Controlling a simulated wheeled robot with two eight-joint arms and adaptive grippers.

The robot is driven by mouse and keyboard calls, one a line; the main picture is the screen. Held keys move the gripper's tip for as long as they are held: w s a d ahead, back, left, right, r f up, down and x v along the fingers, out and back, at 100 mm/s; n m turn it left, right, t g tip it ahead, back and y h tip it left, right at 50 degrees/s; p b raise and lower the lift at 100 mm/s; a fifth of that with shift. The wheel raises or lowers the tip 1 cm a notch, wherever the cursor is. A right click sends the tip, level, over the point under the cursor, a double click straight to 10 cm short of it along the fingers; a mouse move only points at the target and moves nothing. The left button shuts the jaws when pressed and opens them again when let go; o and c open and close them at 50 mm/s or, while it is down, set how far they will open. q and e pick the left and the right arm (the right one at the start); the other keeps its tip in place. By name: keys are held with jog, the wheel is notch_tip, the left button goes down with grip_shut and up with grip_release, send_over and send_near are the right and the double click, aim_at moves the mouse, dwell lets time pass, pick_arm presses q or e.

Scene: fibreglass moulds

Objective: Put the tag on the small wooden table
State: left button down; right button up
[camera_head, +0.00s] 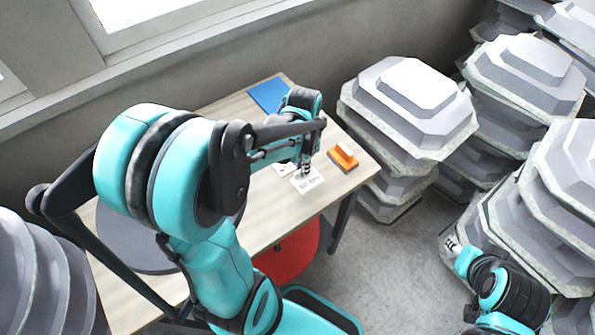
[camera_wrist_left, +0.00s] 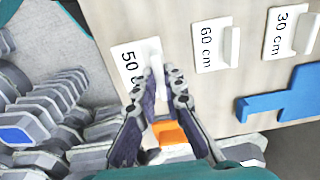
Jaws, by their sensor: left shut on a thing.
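My left gripper (camera_head: 306,172) reaches down over the wooden table (camera_head: 240,112). Its fingers are shut on the upright tab of a white tag (camera_head: 307,182) marked 50 cm. In the left wrist view the fingertips (camera_wrist_left: 165,82) meet at this tab, and the tag's printed plate (camera_wrist_left: 130,62) shows beside them. I cannot tell whether the tag touches the tabletop. Two similar tags, 60 cm (camera_wrist_left: 210,50) and 30 cm (camera_wrist_left: 283,30), stand on the table. My right gripper (camera_head: 452,244) is at the lower right, away from the table; its jaws are too small to read.
A blue piece (camera_head: 268,95) lies at the far edge. A red round seat (camera_head: 290,255) is below the front edge. Stacked grey moulds (camera_head: 410,100) crowd the right side. Some grey floor is clear.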

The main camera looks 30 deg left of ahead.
aim_at(299, 172)
pick_arm(q)
jog(key=shift+w+a+f, duration=0.45)
jog(key=shift+a+f, duration=0.15)
jog(key=shift+a, duration=0.2)
jog(key=shift+a+f, duration=0.1)
jog(key=shift+f, duration=0.1)
jog(key=shift+w+f+b, duration=0.1)
jog(key=shift+f+b, duration=0.35)
jog(key=shift+f, duration=1.4)
jog(key=shift+f, duration=0.2)
jog(key=c, duration=1.6)
grip_release()
jog(key=shift+r, duration=0.1)
